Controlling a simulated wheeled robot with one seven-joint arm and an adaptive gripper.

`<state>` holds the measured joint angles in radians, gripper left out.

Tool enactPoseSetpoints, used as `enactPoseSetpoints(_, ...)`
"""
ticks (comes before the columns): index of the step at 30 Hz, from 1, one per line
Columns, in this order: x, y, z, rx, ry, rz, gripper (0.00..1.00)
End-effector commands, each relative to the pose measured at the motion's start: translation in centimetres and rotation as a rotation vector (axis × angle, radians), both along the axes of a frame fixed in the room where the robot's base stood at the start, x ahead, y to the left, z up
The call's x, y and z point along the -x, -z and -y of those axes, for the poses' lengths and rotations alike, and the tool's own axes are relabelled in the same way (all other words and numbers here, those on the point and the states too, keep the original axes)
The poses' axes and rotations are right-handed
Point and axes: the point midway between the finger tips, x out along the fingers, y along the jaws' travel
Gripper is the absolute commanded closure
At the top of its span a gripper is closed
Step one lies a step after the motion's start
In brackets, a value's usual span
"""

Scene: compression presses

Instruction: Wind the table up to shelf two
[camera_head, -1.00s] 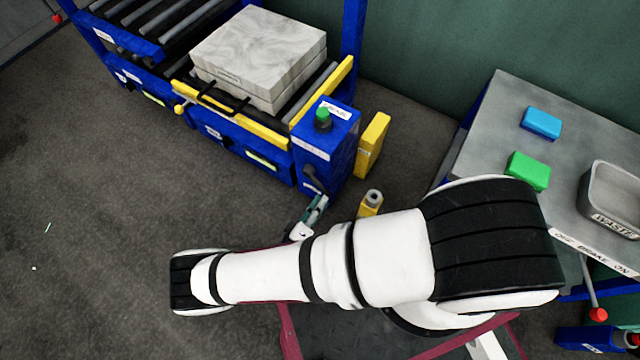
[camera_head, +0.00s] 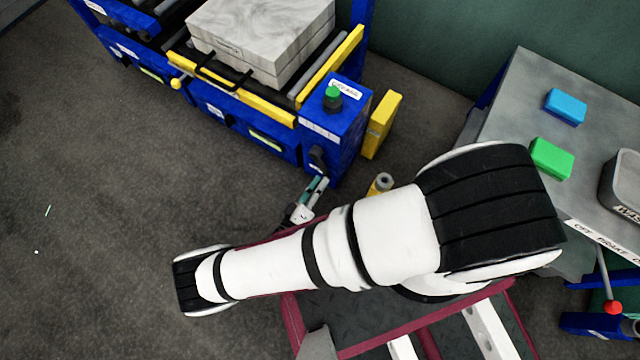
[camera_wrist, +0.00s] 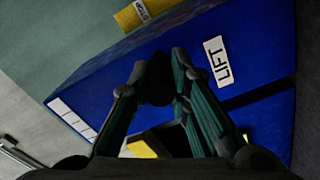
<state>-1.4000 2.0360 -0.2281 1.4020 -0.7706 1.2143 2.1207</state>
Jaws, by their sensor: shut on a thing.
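The blue post box (camera_head: 345,125) has a green button (camera_head: 332,94) on top, and its side carries a LIFT label (camera_wrist: 217,61) in the wrist view. A black crank (camera_head: 318,158) sits low on its front. My gripper (camera_head: 322,183) reaches the crank from below; in the wrist view my gripper (camera_wrist: 160,82) has its fingers closed around a dark knob, mostly hidden between them. The roller table (camera_head: 318,72) beside the post bears stacked grey marbled slabs (camera_head: 262,30). Its level against any numbered shelf cannot be read.
A yellow block (camera_head: 381,124) stands right of the post, and a yellow cylinder (camera_head: 381,184) stands near my forearm. A grey bench (camera_head: 510,120) at right holds a blue block (camera_head: 565,106), a green block (camera_head: 552,157) and a waste tray (camera_head: 622,185).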

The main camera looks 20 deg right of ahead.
Motion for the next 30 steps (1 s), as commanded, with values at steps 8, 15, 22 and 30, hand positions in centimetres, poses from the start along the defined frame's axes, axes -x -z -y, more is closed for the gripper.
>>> enactPoseSetpoints(8,-0.1,0.4,-0.1,-0.009,-0.004,-0.007,0.62)
enactPoseSetpoints(15,-0.1,0.2,-0.1,-0.006,-0.002,-0.005,0.62)
enactPoseSetpoints(22,0.7,0.2,-1.3,-0.009,-0.004,-0.003,0.62)
enactPoseSetpoints(30,4.0,0.3,-5.5,-0.01,-0.006,-0.005,0.62)
